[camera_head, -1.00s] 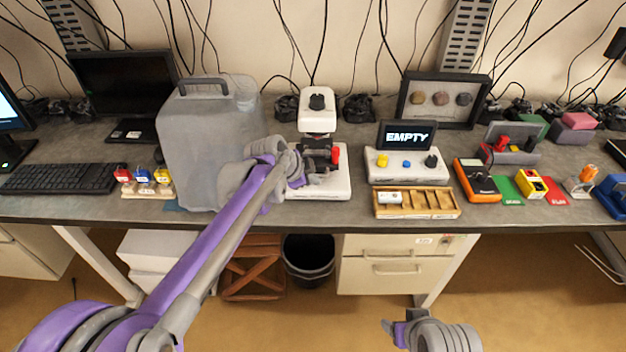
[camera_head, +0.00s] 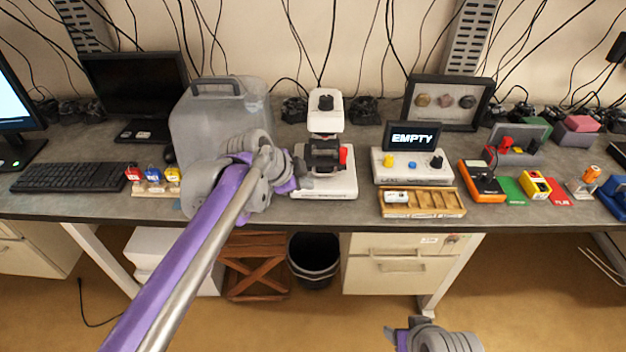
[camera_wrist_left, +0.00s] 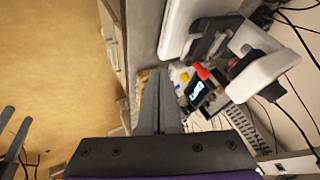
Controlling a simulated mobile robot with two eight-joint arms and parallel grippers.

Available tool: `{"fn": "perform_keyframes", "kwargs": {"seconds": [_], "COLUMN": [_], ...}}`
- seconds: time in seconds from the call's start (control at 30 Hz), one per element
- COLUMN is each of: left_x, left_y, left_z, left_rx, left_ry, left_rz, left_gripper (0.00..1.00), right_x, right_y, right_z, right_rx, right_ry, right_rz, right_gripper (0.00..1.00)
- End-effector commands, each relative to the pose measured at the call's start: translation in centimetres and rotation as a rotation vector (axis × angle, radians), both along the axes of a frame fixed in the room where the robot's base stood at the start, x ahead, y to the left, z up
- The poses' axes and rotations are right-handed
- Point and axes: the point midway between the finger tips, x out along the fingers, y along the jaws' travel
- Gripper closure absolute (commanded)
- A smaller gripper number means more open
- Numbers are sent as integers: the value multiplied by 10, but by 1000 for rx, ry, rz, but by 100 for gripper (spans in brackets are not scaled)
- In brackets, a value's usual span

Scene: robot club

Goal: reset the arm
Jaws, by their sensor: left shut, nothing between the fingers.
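My left arm (camera_head: 190,255) comes in from the lower left and reaches over the desk edge. Its gripper (camera_head: 302,176) is shut and empty, just left of the white press-like device (camera_head: 325,112) in the head view; I cannot tell whether they touch. In the left wrist view the closed fingers (camera_wrist_left: 158,100) point along the desk, with the white device (camera_wrist_left: 262,72) and its red knob to their upper right. My right gripper (camera_head: 392,338) shows only partly at the bottom of the head view, low in front of the desk; its jaws are unclear.
A large translucent grey container (camera_head: 218,122) stands behind my left wrist. A console with an "EMPTY" screen (camera_head: 411,136), a wooden tray (camera_head: 440,203) and an orange meter (camera_head: 482,182) stand to the right. A keyboard (camera_head: 72,177) lies left. Floor in front is open, with a black bin (camera_head: 314,262) under the desk.

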Motion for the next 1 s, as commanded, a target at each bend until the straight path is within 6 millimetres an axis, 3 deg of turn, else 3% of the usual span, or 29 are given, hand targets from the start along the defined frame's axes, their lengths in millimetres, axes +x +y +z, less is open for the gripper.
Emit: {"fn": "perform_keyframes", "kwargs": {"seconds": [0.23, 0.33, 0.47, 0.7, 0.83, 1.0], "left_x": [-8, -28, -82, -198, -241, -269], "left_y": [5, 18, 50, 111, 132, 145], "left_z": [2, -5, -28, -95, -127, -149], "left_rx": [-5, -27, -86, -226, -293, -342], "left_ry": [11, 53, 149, 300, 330, 343], "left_rz": [20, 106, 340, 882, 1107, 1256], "left_gripper": [100, 100, 100, 100, 100, 100], "right_x": [0, 0, 0, 0, 0, 0], "right_y": [0, 0, 0, 0, 0, 0], "right_z": [0, 0, 0, 0, 0, 0], "right_rx": [0, 0, 0, 0, 0, 0], "right_ry": [0, 0, 0, 0, 0, 0], "right_rz": [0, 0, 0, 0, 0, 0], "right_gripper": [34, 34, 34, 34, 34, 34]}}
